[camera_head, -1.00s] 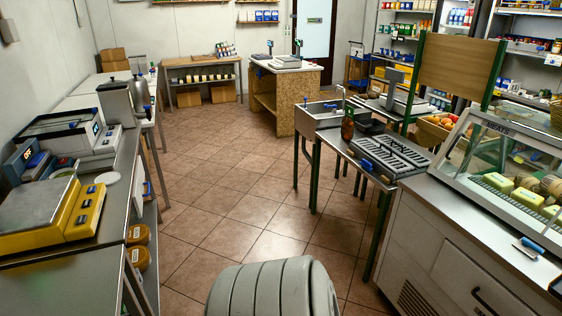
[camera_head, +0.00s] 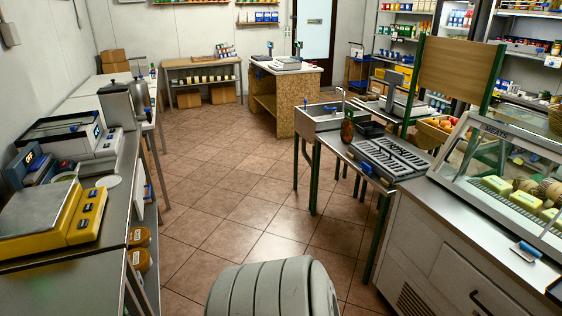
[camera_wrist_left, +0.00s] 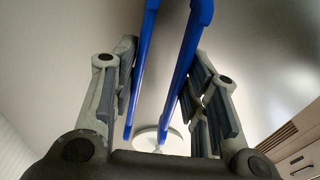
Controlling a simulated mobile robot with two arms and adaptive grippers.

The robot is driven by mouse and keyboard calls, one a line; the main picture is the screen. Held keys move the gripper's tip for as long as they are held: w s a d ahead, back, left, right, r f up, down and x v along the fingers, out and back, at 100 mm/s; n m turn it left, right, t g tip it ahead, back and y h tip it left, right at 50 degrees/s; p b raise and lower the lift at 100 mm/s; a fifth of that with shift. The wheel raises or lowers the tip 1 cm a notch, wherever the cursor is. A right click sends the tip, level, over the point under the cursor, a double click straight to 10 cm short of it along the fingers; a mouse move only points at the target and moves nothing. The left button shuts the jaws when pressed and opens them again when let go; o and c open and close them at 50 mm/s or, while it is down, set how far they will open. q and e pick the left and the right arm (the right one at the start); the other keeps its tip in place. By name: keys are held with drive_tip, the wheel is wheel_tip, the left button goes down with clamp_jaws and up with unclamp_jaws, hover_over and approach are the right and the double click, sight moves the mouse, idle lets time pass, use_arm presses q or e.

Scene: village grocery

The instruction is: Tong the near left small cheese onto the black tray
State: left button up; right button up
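Yellow blocks that look like cheeses (camera_head: 497,185) lie behind the glass of the display case (camera_head: 490,136) at the right in the head view. I cannot tell which is the named one. A small black tray (camera_head: 371,129) sits on the middle counter by the sink. In the left wrist view, the two blue arms of the tongs (camera_wrist_left: 182,70) run between the fingers of my left gripper (camera_wrist_left: 162,62). Neither gripper shows in the head view.
A blue-handled tool (camera_head: 527,250) lies on the metal ledge before the display case. A brown jar (camera_head: 347,127) and a grey ribbed rack (camera_head: 388,158) stand on the middle counter. A yellow scale (camera_head: 75,218) stands on the left counter.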

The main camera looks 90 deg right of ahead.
use_arm(q)
wheel_tip(320, 180, up, 9)
drive_tip(key=p, duration=0.4)
drive_tip(key=shift+o, duration=0.5)
idle(0.4)
drive_tip(key=shift+o, duration=0.4)
drive_tip(key=shift+s, duration=0.1)
idle(0.7)
